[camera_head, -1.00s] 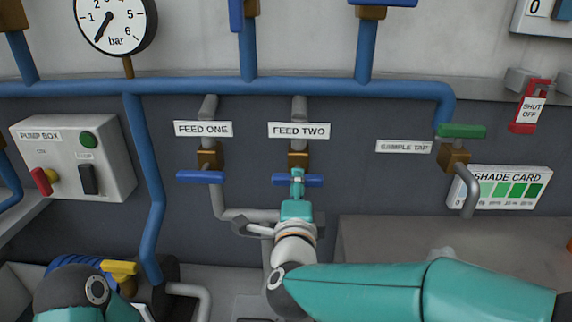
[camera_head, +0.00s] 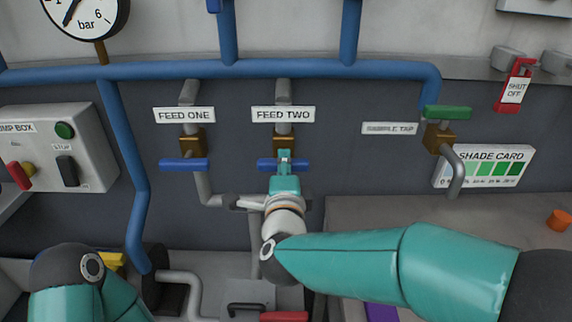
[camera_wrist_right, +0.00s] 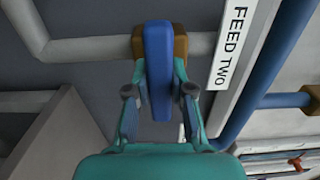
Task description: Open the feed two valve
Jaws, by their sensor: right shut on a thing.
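The feed two valve has a blue lever handle (camera_head: 301,166) on a brown body (camera_head: 283,143), under the FEED TWO label (camera_head: 283,114). The handle lies level, across its upright grey pipe. My right gripper (camera_head: 285,159) is shut on the middle of this handle. In the right wrist view the blue handle (camera_wrist_right: 157,60) stands between the two fingers (camera_wrist_right: 160,105), with the brown body (camera_wrist_right: 180,46) behind it. My left arm shows at the lower left of the head view, but its gripper is not in view.
The feed one valve's blue handle (camera_head: 184,165) is level, close on the left. The pump box (camera_head: 95,145) and a blue pipe (camera_head: 127,150) are further left. The green-handled sample tap (camera_head: 447,112), red shut-off (camera_head: 515,87) and shade card (camera_head: 484,167) are to the right.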

